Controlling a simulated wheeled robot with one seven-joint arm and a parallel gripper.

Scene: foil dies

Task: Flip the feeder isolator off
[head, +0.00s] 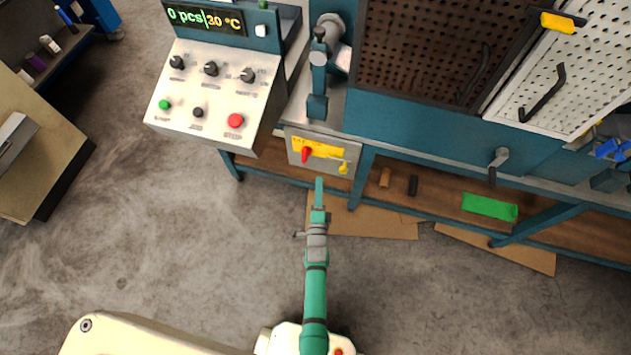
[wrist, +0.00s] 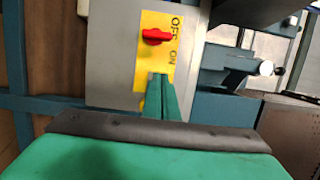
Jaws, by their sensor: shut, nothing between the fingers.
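The feeder isolator is a grey box (head: 324,170) under the bench's front edge, with a yellow plate (head: 328,150) and a red handle (head: 306,154). In the wrist view the red handle (wrist: 157,36) lies crosswise on the yellow plate (wrist: 153,20), beside the sideways word OFF; ON is printed lower down. A small yellow lever or tag (head: 344,167) hangs at the box's right in the head view. My green gripper (head: 319,184) is shut and empty, just below the box in the head view. In the wrist view its fingertips (wrist: 162,76) cover the plate's lower part, clear of the handle.
A control panel (head: 215,90) with knobs and buttons stands left above the isolator. A bench vise (head: 319,75) sits on the bench above. A bench leg (head: 360,178) is close right of the box. Cardboard (head: 375,225) lies on the otherwise open floor.

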